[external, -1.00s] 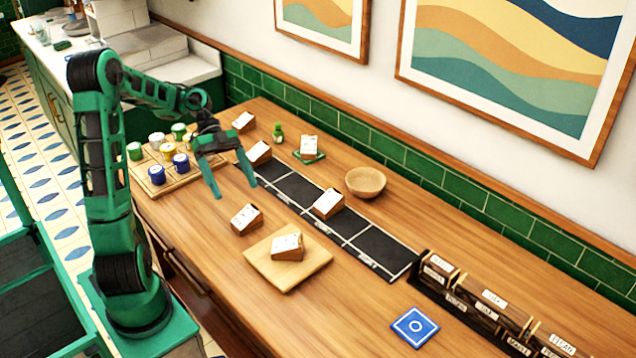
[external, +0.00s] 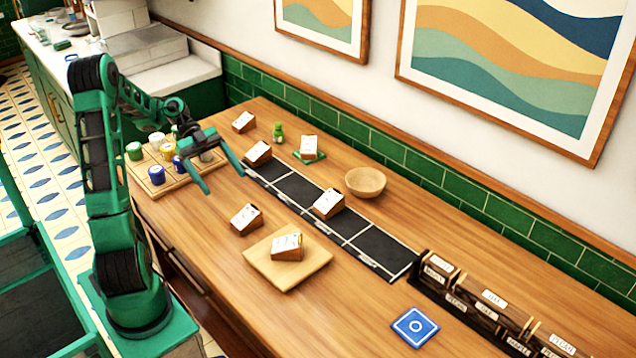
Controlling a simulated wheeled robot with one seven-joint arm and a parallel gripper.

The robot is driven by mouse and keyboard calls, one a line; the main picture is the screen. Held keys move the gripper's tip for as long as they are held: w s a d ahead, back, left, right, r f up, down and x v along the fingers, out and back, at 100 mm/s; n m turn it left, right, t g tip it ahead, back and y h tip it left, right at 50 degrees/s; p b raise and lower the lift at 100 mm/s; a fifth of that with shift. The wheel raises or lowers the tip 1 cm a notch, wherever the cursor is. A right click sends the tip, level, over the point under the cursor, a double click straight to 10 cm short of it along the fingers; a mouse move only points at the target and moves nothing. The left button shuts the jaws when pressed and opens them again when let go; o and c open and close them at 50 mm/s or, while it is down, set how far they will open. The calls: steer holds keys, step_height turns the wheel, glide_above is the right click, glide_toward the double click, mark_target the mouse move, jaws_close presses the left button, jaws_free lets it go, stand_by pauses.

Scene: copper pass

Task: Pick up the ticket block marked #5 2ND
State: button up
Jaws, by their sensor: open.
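Several wooden ticket blocks with white faces show in the external view; their print is too small to read, so I cannot tell which is #5 2ND. One block (external: 243,122) is at the back left and one (external: 258,152) lies at the far end of the black strip. One block (external: 308,147) is on a small green mat, and one (external: 327,203) is on the strip's middle. One block (external: 246,219) is on bare wood, and one (external: 287,247) is on a square board. My gripper (external: 225,182) is open and empty above the table's left part, left of the strip-end block.
The black sectioned strip (external: 375,248) runs along the table. A wooden bowl (external: 366,182), a green bottle (external: 278,133), a tray of jars (external: 190,176), a blue tile (external: 415,327) and a labelled rack (external: 480,305) stand around.

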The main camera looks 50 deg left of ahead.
mark_target(241, 212)
steer(key=shift+d+f, duration=0.1)
steer(key=shift+f, duration=1.5)
steer(key=x, duration=0.5)
steer(key=shift+f+x, duration=0.15)
steer(key=shift+x, duration=1.3)
steer(key=shift+f+x, duration=0.15)
steer(key=shift+x, duration=1.3)
steer(key=shift+w, duration=0.2)
steer(key=shift+a, duration=0.2)
steer(key=c, duration=1.2)
